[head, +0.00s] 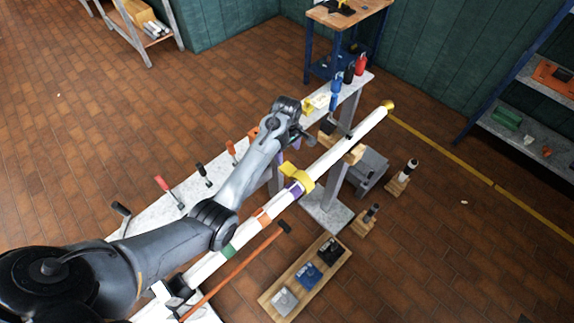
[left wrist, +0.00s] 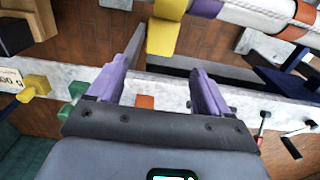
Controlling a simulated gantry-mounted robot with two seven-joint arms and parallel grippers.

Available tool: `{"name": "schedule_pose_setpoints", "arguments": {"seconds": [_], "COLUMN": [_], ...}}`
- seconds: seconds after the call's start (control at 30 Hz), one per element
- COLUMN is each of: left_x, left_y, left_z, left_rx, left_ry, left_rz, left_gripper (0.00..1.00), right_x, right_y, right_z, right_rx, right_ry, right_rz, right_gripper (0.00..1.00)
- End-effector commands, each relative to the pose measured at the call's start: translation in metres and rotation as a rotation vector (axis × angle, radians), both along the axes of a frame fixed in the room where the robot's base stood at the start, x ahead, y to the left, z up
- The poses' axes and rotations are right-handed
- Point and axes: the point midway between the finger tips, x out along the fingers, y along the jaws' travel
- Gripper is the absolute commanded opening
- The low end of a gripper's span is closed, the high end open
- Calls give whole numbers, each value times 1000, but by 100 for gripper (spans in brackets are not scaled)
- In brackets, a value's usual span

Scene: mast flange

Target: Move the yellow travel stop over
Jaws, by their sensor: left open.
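The yellow travel stop (head: 300,180) sits around a long white mast (head: 332,152), just above a purple band, with a tab sticking out to the upper left. In the left wrist view, part of the stop (left wrist: 163,36) shows at the top, beyond my fingertips. My left gripper (head: 297,143) is over the bench side of the mast, up and left of the stop and apart from it. Its purple fingers (left wrist: 166,66) are open, with nothing between them. My right gripper is not in view.
A grey bench (head: 150,208) runs beside the mast with clamps and screwdriver-like tools on it. An orange rod (head: 235,270) lies alongside the lower mast. A wooden tray (head: 306,277) with several blocks is on the floor. The mast ends in a yellow cap (head: 388,106).

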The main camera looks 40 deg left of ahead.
Motion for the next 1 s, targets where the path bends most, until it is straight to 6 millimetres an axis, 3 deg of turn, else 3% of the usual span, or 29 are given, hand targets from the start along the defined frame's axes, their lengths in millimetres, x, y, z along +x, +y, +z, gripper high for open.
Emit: {"name": "schedule_pose_setpoints", "arguments": {"seconds": [0.5,0.7,1.0], "left_x": [-1,-1,-1], "left_y": [0,0,0], "left_z": [-80,-93,-96], "left_rx": [0,0,0], "left_ry": [2,0,0], "left_rz": [-3,-2,-3], "left_gripper": [79,79,79], "right_x": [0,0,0], "right_y": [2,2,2], "right_z": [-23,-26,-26], "right_rx": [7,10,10], "right_ry": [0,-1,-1], "right_rz": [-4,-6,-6], "right_gripper": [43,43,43]}}
